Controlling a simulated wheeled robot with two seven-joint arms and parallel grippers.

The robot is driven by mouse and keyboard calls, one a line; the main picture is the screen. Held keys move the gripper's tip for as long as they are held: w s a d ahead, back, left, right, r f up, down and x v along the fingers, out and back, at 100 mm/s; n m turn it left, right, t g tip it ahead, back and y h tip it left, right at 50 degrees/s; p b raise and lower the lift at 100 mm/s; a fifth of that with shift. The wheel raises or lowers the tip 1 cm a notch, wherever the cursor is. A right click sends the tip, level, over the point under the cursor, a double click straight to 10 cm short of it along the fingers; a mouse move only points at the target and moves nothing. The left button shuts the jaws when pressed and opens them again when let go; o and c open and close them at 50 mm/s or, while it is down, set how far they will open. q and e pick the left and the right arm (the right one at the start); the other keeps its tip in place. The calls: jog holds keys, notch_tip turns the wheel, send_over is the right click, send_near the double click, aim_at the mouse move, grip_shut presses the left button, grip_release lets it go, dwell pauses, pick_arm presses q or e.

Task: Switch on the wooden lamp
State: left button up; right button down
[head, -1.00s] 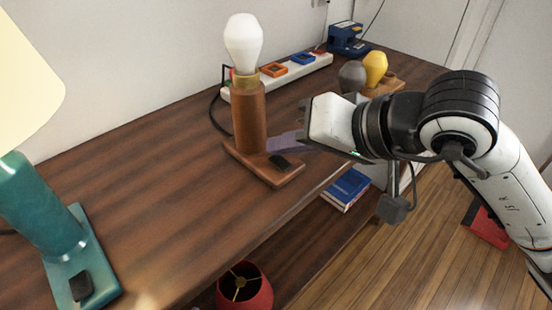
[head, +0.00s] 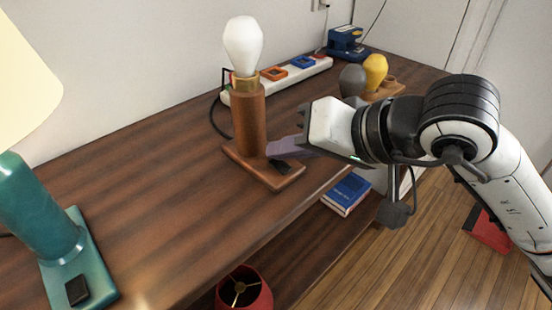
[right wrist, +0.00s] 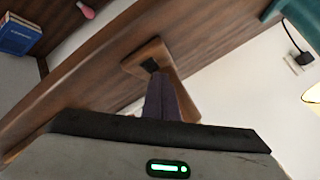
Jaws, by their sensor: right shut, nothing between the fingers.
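The wooden lamp (head: 249,120) stands upright on the shelf top, with a bare white bulb (head: 243,46) that looks unlit. Its wooden base (head: 262,174) carries a black switch (head: 281,168) at the front; the switch also shows in the right wrist view (right wrist: 150,65). My right gripper (head: 272,150) is shut and empty. Its fingertips are at the lamp base, just above or beside the switch; I cannot tell if they touch it. In the right wrist view the purple-grey fingers (right wrist: 164,96) point at the base, close to the switch. My left gripper is not in view.
A teal lamp (head: 42,215) with a cream shade stands at the left. A white power strip (head: 308,72) lies behind the wooden lamp. Grey and yellow bulbs (head: 375,72) stand at the right. Books (head: 346,194) and a red lampshade (head: 244,288) sit below the shelf top.

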aim_at(288, 170)
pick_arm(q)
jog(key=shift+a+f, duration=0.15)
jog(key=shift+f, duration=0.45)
pick_arm(e)
jog(key=shift+f, duration=0.3)
jog(key=shift+r, duration=0.1)
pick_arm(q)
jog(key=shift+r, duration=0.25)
pick_arm(e)
jog(key=shift+r, duration=0.75)
jog(key=shift+s+d+r+p, duration=0.15)
jog(key=shift+r+p, duration=0.55)
jog(key=shift+r, duration=0.6)
jog(key=shift+s+d+r+p, duration=0.15)
jog(key=shift+r+p, duration=0.5)
jog(key=shift+r, duration=0.6)
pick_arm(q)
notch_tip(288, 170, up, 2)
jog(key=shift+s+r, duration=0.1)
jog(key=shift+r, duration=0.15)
